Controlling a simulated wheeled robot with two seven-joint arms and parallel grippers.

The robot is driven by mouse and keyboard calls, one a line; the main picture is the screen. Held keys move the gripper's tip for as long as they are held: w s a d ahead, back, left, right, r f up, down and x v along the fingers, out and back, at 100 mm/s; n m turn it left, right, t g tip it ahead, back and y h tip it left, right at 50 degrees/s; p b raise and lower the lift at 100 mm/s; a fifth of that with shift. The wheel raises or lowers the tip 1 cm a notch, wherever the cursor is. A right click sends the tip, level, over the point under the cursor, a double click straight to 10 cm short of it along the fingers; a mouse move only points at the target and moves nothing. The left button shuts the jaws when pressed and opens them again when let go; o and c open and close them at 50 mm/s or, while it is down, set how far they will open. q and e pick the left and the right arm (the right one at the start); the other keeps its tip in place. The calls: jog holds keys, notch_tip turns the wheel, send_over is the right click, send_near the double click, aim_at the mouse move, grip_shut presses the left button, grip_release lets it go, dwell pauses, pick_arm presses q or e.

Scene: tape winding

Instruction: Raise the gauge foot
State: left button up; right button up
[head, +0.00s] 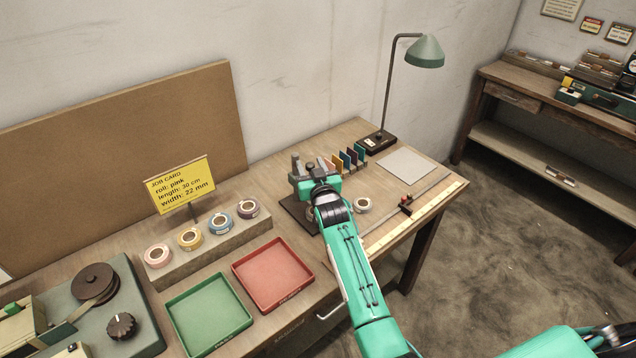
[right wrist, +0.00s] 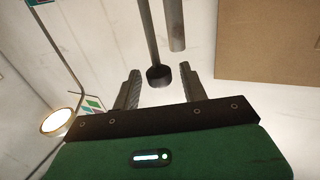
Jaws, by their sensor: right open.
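My right gripper (head: 311,160) is over the dark base plate (head: 292,209) of what looks like the gauge stand, on the right half of the bench. The gripper and arm hide most of the stand. In the right wrist view, the gauge foot (right wrist: 159,76) is a dark round end on a thin grey rod. A thicker grey post (right wrist: 175,28) stands beside it. The open fingers (right wrist: 161,84) lie on either side of the foot in the picture, with gaps on both sides. Whether the foot is fully between them in depth, I cannot tell. My left gripper is out of view.
A white roll (head: 361,205) sits right of the arm. Coloured upright cards (head: 347,158), a lamp (head: 424,52) and a ruler with a slider (head: 406,205) are nearby. Red (head: 274,296) and green (head: 208,345) trays and several tape rolls (head: 191,238) are left.

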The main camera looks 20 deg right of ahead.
jog(key=s+b, duration=0.2)
jog(key=s, duration=1.1)
jog(key=shift+a+b, duration=0.3)
jog(key=shift+b, duration=0.05)
jog(key=s+f+n+g, duration=0.1)
jog(key=s+f+g, duration=0.4)
jog(key=s, duration=0.7)
jog(key=s+d+f+n+g+y, duration=0.1)
jog(key=s+f+g, duration=0.4)
jog(key=s, duration=0.7)
jog(key=s+f+n+g, duration=0.1)
jog(key=s+f+g, duration=0.35)
jog(key=s, duration=0.85)
notch_tip(320, 180, down, 32)
jog(key=g, duration=0.1)
jog(key=s+d+f+g, duration=0.1)
jog(key=s+d+f, duration=0.2)
jog(key=s+f, duration=1.5)
jog(key=shift+s+d+f, duration=0.15)
jog(key=shift+s, duration=0.4)
